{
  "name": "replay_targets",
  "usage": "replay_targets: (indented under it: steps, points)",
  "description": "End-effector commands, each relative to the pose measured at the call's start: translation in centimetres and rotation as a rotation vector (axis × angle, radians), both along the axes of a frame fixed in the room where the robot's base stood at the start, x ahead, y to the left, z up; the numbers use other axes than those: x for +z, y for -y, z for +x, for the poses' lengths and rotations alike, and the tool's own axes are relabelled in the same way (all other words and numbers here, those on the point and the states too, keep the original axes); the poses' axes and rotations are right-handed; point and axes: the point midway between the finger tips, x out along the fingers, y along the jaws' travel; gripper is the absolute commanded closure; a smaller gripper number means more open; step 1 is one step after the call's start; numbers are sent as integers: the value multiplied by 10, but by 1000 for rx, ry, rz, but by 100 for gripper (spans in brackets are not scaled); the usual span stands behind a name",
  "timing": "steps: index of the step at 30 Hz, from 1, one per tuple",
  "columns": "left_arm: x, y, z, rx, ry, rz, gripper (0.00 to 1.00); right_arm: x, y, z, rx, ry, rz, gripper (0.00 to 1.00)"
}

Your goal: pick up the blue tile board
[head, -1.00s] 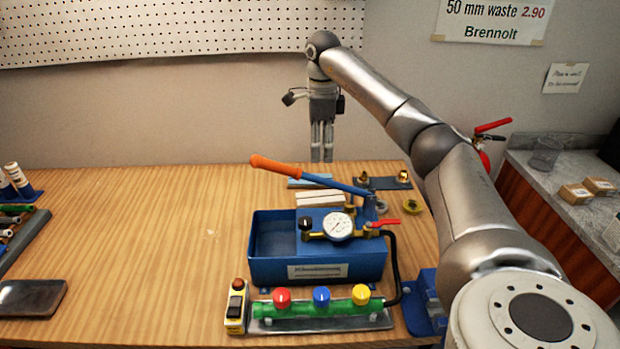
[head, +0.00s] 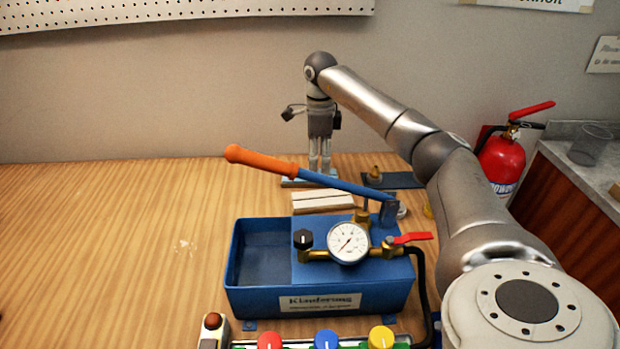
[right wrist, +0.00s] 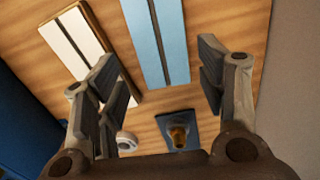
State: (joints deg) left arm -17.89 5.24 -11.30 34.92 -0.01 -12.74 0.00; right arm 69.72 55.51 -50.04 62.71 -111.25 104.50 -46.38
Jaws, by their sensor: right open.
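The blue tile board (head: 289,183) lies at the back of the wooden bench, behind the pump's lever; the gripper and lever hide part of it. In the right wrist view it is a light blue board (right wrist: 143,42) with a dark stripe along it, running out of the top edge. My right gripper (head: 319,172) points down over it, its fingertips close to it in the picture. In the right wrist view the gripper (right wrist: 160,82) is open, with the board's near end between the fingers; I see no grip on it. My left gripper is out of view.
A white tile board (head: 322,202) lies in front of the blue one. A blue test pump (head: 330,297) with an orange-handled lever (head: 265,164) stands nearer. A dark blue plate (right wrist: 192,126) with a brass fitting lies to the right.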

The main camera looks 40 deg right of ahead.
Motion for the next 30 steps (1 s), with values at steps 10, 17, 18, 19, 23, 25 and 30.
replay_targets:
  steps: [10, 17, 18, 19, 23, 25, 30]
  points:
    - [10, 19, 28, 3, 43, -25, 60, -46, -4, 7, 1, -2, 1, 36]
    - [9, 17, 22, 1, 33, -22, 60, -50, -4, 7, 1, 1, 1, 36]
    - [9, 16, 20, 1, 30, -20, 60, -50, -4, 7, 1, 1, 1, 36]
    - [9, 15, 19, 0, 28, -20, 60, -50, -4, 7, 1, 1, 1, 37]
    - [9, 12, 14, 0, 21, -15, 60, -50, -4, 7, 1, 0, 0, 54]
    - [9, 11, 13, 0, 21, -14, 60, -50, -4, 7, 1, 0, 0, 63]
    - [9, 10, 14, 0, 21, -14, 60, -49, -4, 7, 1, 1, 1, 76]
